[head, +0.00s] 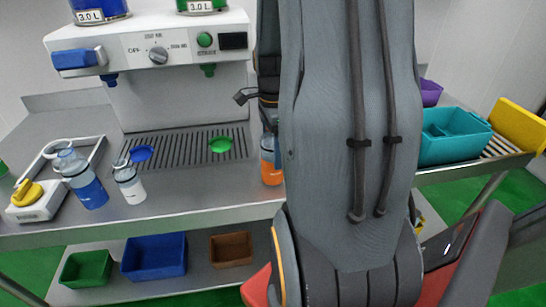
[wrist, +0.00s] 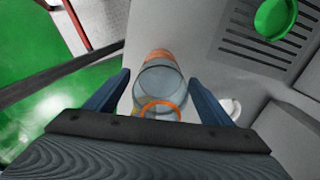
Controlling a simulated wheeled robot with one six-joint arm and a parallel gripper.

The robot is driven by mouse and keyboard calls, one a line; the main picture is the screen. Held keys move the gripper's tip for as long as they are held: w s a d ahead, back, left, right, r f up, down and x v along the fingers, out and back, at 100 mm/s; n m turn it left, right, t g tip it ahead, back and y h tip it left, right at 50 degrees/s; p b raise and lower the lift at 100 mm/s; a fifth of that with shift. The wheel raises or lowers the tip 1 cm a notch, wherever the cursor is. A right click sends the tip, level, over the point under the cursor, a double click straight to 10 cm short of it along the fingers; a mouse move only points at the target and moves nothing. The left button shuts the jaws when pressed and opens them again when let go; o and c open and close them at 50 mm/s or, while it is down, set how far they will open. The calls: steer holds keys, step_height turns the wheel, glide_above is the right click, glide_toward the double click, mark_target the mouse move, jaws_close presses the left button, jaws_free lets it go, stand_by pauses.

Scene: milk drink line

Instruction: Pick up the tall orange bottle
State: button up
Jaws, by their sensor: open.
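The tall orange bottle (head: 271,160) stands on the steel counter in the head view, partly hidden behind my arm. In the wrist view the bottle (wrist: 158,82) shows from above, with a clear upper part and an orange ring near its top. My gripper (wrist: 166,88) is open, with one blue finger on each side of the bottle. The fingers look apart from the bottle's sides.
A blue bottle (head: 82,180) and a small white bottle (head: 129,182) stand left on the counter. The dispenser (head: 150,50) and its drip grate (head: 185,148) are behind. A teal crate (head: 453,138) is at right. The counter edge is close to the orange bottle.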

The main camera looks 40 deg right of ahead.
steer(key=c, duration=1.1)
